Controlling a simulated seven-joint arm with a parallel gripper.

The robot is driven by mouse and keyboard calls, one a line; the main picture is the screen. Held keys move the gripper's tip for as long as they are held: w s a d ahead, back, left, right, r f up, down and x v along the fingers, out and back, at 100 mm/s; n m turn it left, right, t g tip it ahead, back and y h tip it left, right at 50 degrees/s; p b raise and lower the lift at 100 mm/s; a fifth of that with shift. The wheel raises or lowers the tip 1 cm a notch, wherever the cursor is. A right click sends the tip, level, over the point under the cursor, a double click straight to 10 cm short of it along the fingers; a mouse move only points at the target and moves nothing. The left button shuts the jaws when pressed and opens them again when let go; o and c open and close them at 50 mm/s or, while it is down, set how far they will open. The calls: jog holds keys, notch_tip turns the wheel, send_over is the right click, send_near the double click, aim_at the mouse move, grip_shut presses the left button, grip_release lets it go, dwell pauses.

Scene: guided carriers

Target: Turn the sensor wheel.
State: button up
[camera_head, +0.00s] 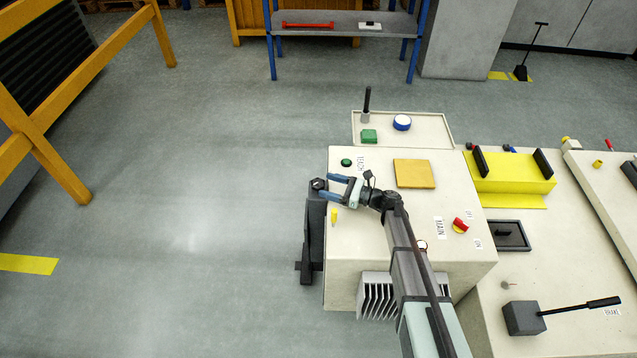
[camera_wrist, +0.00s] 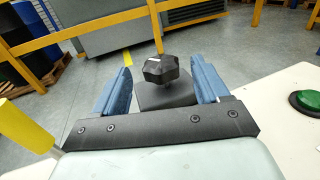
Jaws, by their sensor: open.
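The sensor wheel (camera_wrist: 161,69) is a small black lobed knob on a dark block (camera_wrist: 163,95) in the wrist view. In the head view the knob (camera_head: 318,184) sits at the left edge of the cream cabinet, atop a dark upright bracket (camera_head: 312,235). My gripper (camera_head: 333,188) is open, its two blue fingers pointing left at the knob. In the wrist view my gripper (camera_wrist: 163,84) shows one finger on each side of the knob, with gaps visible. I cannot tell whether the fingertips reach fully past it.
A green button (camera_head: 346,162) and a yellow peg (camera_head: 334,216) stand on the cabinet top (camera_head: 380,235) close to my gripper. A yellow plate (camera_head: 414,173) and a red switch (camera_head: 461,225) lie further right. A yellow railing (camera_head: 70,110) stands at left, with clear floor between.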

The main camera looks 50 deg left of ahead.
jog(key=v, duration=0.7)
jog(key=shift+w+d, duration=0.15)
jog(key=shift+d, duration=0.1)
